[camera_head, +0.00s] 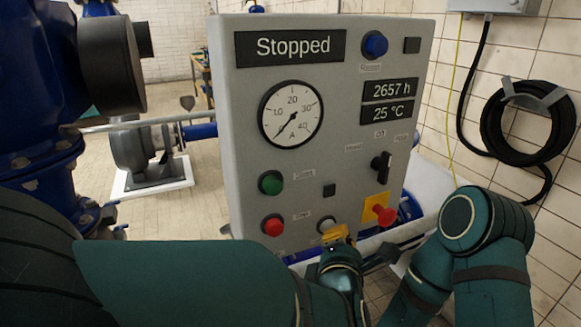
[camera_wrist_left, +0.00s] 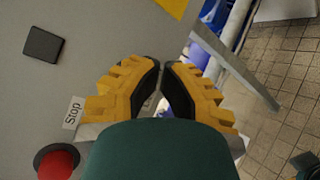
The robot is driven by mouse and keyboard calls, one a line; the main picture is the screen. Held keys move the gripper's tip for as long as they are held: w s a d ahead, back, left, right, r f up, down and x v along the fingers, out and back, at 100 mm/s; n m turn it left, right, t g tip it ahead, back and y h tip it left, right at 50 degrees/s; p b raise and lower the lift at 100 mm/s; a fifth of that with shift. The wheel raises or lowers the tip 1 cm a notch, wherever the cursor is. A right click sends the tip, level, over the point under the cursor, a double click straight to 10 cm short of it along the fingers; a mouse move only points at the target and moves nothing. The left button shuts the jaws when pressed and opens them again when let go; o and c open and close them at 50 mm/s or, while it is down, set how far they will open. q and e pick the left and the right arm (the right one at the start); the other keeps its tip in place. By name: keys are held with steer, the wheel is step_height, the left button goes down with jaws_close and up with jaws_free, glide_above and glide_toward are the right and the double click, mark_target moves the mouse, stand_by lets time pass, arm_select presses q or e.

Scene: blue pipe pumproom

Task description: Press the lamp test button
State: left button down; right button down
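The grey control panel (camera_head: 340,160) stands upright in front of me. At its lower edge a small round pale button (camera_head: 327,224) shows just above my left gripper (camera_head: 338,236), partly hidden by it; its label cannot be read. I cannot tell which control is the lamp test button. In the left wrist view, the yellow fingers of my left gripper (camera_wrist_left: 161,66) are shut, tips together, with nothing between them. They are close to the panel face; contact cannot be told. A pale label shows partly between them. My right arm is at the lower right; its gripper is not visible.
Nearby on the panel are a red Stop button (camera_head: 273,226), green button (camera_head: 271,183), black selector (camera_head: 382,165), red knob on yellow (camera_head: 380,211) and blue button (camera_head: 375,44). A coiled black cable (camera_head: 528,124) hangs on the right wall.

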arm_select(q)
steer(key=shift+w, duration=0.1)
steer(key=shift+w+a+b, duration=0.2)
steer(key=shift+w+b, duration=0.2)
steer(key=shift+b, duration=0.1)
steer(key=shift+s, duration=0.1)
stand_by(0.3)
steer(key=shift+s+d, duration=0.15)
steer(key=shift+s, duration=0.2)
steer(key=s+d, duration=0.2)
steer(key=s, duration=0.4)
steer(key=shift+r+b, duration=0.15)
steer(key=shift+b, duration=0.15)
steer(key=shift+w, duration=0.2)
stand_by(0.5)
